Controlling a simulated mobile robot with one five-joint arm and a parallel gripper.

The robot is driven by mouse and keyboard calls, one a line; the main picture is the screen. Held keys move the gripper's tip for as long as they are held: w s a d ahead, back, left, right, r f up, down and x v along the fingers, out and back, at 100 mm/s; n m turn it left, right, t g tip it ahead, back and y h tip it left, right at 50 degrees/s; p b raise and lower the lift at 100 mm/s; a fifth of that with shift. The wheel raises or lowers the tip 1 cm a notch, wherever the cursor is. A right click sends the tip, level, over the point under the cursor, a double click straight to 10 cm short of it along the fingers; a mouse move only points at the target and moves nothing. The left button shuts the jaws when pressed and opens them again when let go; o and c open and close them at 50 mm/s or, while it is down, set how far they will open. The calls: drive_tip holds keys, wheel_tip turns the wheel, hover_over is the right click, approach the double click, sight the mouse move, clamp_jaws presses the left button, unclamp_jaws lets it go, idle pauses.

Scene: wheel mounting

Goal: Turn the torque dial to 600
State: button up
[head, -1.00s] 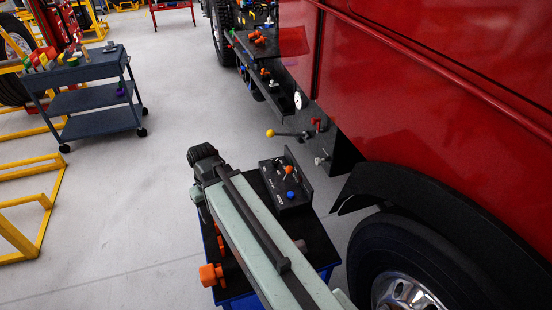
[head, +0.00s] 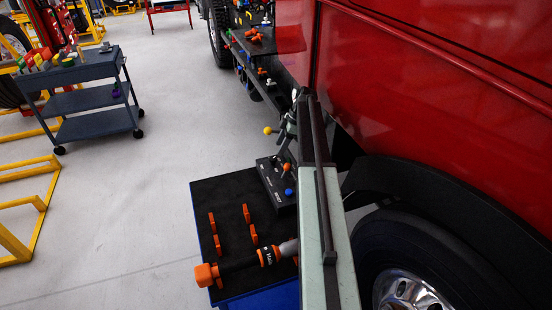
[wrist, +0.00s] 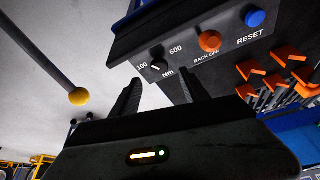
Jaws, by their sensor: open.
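The control panel (wrist: 225,32) is a dark box with a black torque dial (wrist: 157,53), marked 100 on one side, 600 on the other and Nm below. A white mark on the dial faces the Nm side; its exact reading is too small to tell. An orange BACK OFF knob (wrist: 210,41) and a blue RESET button (wrist: 255,18) sit beside it. My gripper (wrist: 153,77) is open, with its fingertips pointing toward the dial, one to either side of it in the picture; contact cannot be told. In the head view my gripper (head: 287,135) is above the panel (head: 268,180).
The panel stands on a black-topped blue cart (head: 215,195) with orange holders and an orange-and-black tool (head: 238,265). A yellow-ended lever (wrist: 78,96) is left of my gripper. The red truck (head: 430,90) and its wheel (head: 410,250) are close on the right.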

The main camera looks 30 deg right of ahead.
sight(273, 159)
drive_tip(key=b+x, duration=0.5)
drive_tip(key=x, duration=0.1)
drive_tip(key=shift+a+f, duration=0.1)
drive_tip(key=shift+f, duration=0.3)
drive_tip(key=shift+r, duration=0.15)
clamp_jaws()
drive_tip(key=shift+d, duration=0.5)
drive_tip(key=shift+a, duration=0.45)
drive_tip(key=shift+a, duration=0.2)
drive_tip(key=shift+a+m, duration=0.1)
drive_tip(key=shift+m, duration=0.6)
